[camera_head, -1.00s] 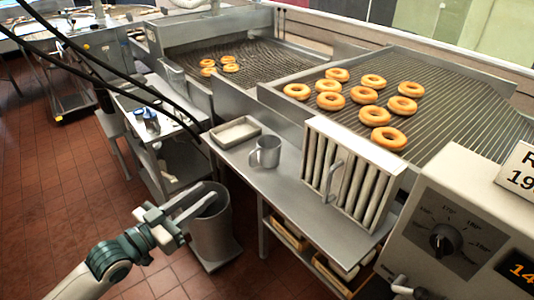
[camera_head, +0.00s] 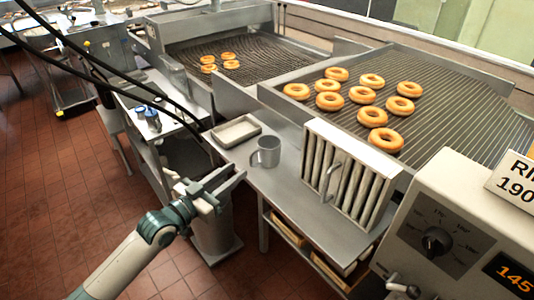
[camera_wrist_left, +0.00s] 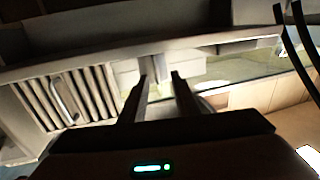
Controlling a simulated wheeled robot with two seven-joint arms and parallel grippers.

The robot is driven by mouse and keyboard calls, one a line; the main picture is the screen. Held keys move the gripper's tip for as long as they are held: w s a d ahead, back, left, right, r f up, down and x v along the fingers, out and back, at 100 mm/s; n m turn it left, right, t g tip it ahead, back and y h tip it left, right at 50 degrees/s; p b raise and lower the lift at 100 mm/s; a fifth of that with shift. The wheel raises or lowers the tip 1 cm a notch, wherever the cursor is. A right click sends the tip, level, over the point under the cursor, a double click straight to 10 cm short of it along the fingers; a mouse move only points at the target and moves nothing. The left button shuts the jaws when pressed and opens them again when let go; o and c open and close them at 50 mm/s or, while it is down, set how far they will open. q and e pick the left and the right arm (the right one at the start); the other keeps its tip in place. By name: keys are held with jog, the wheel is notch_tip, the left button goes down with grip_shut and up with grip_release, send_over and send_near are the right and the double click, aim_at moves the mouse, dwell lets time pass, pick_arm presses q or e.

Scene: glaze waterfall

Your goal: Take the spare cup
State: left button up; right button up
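A grey metal cup (camera_head: 266,152) with a handle stands upright on the steel side table (camera_head: 283,192), in the head view. My left gripper (camera_head: 232,176) is just left of the table's edge, to the lower left of the cup and apart from it. Its two fingers are spread and empty, and they also show apart in the left wrist view (camera_wrist_left: 160,78). I cannot make out the cup for certain in the left wrist view. My right gripper is not in view.
A shallow tray (camera_head: 236,131) lies behind the cup. A slatted metal rack (camera_head: 345,175) stands to its right, also seen in the left wrist view (camera_wrist_left: 70,98). A grey bin (camera_head: 213,232) stands below my left gripper. Doughnuts (camera_head: 373,117) lie on the wire conveyor behind.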

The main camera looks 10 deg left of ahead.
aim_at(264, 155)
pick_arm(q)
jog(key=p+x, duration=0.1)
jog(key=x, duration=0.2)
jog(key=p+x, duration=0.1)
jog(key=x, duration=0.1)
jog(key=shift+d+r+p, duration=0.3)
jog(key=shift+p, duration=0.05)
dwell(0.3)
grip_shut()
